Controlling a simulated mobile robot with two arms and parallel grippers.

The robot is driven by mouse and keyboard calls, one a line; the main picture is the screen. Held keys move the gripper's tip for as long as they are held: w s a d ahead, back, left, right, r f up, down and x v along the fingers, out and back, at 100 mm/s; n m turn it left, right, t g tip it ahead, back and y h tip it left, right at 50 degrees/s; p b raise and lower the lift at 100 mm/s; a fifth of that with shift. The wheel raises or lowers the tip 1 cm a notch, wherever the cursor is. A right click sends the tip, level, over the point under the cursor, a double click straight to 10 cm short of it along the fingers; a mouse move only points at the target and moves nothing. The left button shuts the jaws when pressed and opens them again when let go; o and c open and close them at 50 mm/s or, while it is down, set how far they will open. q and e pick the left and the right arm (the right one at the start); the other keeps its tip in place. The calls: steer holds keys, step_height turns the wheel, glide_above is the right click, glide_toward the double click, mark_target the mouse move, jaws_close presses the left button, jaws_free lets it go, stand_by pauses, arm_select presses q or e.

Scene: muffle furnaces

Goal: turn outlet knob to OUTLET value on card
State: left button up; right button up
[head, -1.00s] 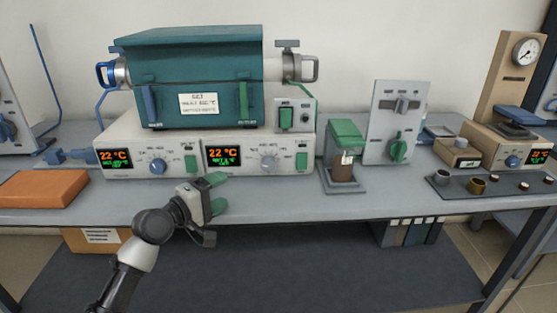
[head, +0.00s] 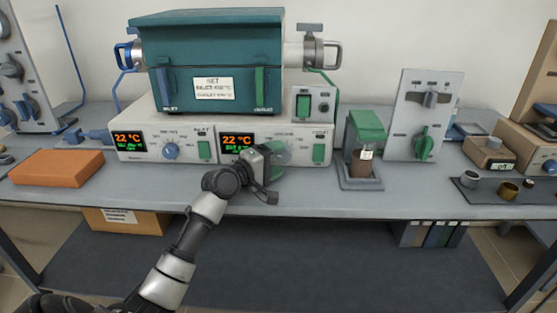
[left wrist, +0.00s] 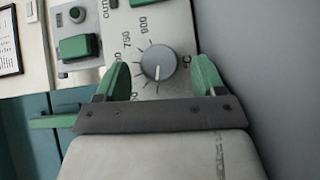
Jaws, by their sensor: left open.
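The outlet knob (left wrist: 158,62) is a light grey round dial in the left wrist view, with tick marks and numbers such as 750 and 900 around it. My right gripper is not in view.
The inlet knob (head: 171,151) is blue, left on the same panel. Green switches (head: 319,152) sit beside the dials. A green-topped stand (head: 366,125) and a grey panel with a green knob (head: 424,142) stand right. An orange block (head: 57,168) lies left.

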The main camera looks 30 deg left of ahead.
arm_select(q)
steer(key=shift+w+d, duration=0.15)
steer(key=shift+w, duration=0.35)
